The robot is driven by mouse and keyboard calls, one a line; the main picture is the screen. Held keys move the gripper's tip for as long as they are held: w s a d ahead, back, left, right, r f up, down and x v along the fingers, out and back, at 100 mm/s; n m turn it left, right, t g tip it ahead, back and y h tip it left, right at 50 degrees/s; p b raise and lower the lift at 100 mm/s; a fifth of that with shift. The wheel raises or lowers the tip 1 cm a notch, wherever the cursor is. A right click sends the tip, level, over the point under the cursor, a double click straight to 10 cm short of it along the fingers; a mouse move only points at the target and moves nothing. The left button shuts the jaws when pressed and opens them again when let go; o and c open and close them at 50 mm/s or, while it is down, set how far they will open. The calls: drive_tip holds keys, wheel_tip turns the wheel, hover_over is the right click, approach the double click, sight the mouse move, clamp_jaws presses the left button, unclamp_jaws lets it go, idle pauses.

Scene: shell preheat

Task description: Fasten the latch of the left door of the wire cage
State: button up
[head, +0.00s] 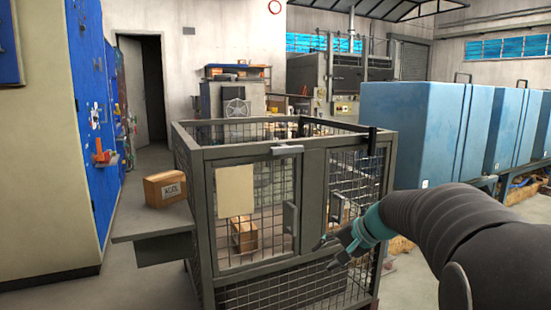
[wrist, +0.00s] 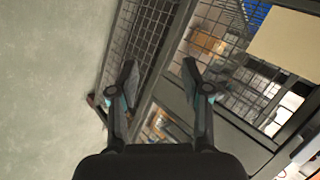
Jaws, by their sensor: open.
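The wire cage (head: 312,200) stands in the middle of the head view, with a grey frame and mesh walls. Its left door (head: 258,260) carries a beige plate (head: 235,191) and a grey handle (head: 290,217). The door looks flush with the frame. A light grey latch bar (head: 286,149) lies about level at the door's top right; whether it is engaged I cannot tell. My gripper (head: 324,256) is open and empty, low in front of the cage's right half, below and right of the latch. In the wrist view, my gripper (wrist: 159,73) has its fingers apart before the cage frame.
A dark upright bar (head: 372,140) stands at the cage's top right. A carton (head: 166,188) sits on a grey side shelf (head: 150,224). Another box (head: 244,234) is inside the cage. Blue cabinets (head: 410,130) line the right. Floor is clear at front left.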

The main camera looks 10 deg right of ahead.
drive_tip(key=w+d+r+m+t+y, duration=0.25)
drive_tip(key=w+r, duration=0.25)
drive_tip(key=w, duration=0.4)
drive_tip(key=t+y, duration=0.4)
drive_tip(key=t, duration=0.1)
approach(290, 150)
drive_tip(key=shift+n+h, duration=0.25)
drive_tip(key=shift+h, duration=0.1)
drive_tip(key=p+x, duration=0.2)
drive_tip(key=x, duration=0.9)
drive_tip(key=shift+a+r+p, duration=0.15)
drive_tip(key=shift+p, duration=0.25)
clamp_jaws()
